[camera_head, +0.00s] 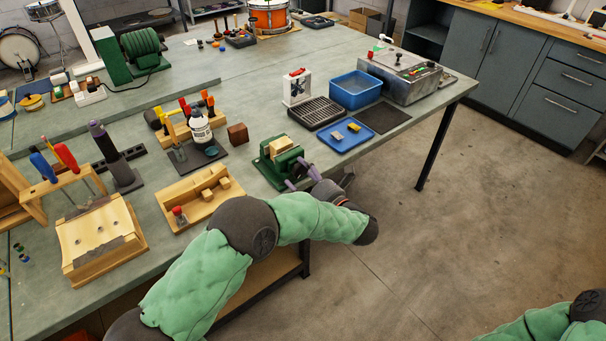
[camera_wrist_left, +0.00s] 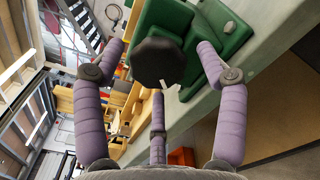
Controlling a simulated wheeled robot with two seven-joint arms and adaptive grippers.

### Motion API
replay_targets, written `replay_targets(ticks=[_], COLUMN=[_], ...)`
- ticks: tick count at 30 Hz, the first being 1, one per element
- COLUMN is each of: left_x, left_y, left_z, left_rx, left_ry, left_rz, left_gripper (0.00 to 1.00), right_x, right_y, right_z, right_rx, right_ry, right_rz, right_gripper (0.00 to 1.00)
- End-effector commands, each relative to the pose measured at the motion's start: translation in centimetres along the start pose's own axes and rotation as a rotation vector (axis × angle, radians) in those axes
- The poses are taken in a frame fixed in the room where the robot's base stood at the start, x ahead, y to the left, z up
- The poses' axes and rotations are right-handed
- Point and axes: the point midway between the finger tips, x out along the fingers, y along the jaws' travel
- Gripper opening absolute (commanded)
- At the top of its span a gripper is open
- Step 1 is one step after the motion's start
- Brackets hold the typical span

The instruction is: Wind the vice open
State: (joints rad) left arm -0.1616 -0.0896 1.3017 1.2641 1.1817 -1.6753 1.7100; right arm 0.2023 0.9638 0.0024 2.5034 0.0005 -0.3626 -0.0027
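The green vice (camera_head: 272,168) stands at the front edge of the bench in the head view, with a pale wooden block (camera_head: 281,145) at its jaws. My left gripper (camera_head: 298,172) is at the front of the vice, its purple fingers reaching towards it. In the left wrist view the green vice body (camera_wrist_left: 220,28) fills the top. A dark round knob (camera_wrist_left: 158,62) sits in front of it. My left gripper's fingers (camera_wrist_left: 160,58) are spread, with the knob between them; I cannot tell whether any finger touches it. My right gripper is out of view.
A blue tray (camera_head: 347,146) and a black grille (camera_head: 317,113) lie right of the vice. A wooden tray with blocks (camera_head: 196,212) and a brown cube (camera_head: 238,133) are to its left. Open floor (camera_head: 430,240) lies in front of the bench.

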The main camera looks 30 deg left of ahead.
Motion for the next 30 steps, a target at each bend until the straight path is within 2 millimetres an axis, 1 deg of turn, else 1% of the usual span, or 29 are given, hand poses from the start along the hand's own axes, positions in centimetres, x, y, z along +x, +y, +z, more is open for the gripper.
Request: replay_targets(ticks=[6,10,14,18,22,27,30], left_x=[-0.3,-1.4,-3.7,-6.6,-9.0,-11.1,-11.7], left_y=[0.0,-0.1,-0.1,-0.1,-0.1,-0.1,0.0], left_z=[0.2,0.2,0.2,0.2,0.1,0.1,0.0], left_rx=[-0.002,-0.002,0.000,-0.001,-0.001,0.000,0.000], left_ry=[-0.004,-0.006,-0.008,-0.007,-0.005,-0.004,-0.002], left_rz=[-0.002,-0.004,-0.006,-0.005,-0.004,-0.003,0.000], left_gripper=[0.73,0.73,0.73,0.73,0.73,0.73,0.73], right_x=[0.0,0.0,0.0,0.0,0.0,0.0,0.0], right_y=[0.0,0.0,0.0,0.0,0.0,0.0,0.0], right_z=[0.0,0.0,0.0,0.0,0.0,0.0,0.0], right_rx=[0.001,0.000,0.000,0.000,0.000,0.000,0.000], right_ry=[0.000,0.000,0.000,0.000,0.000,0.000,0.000], right_rz=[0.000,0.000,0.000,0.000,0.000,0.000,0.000], right_gripper=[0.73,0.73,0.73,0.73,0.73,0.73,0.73])
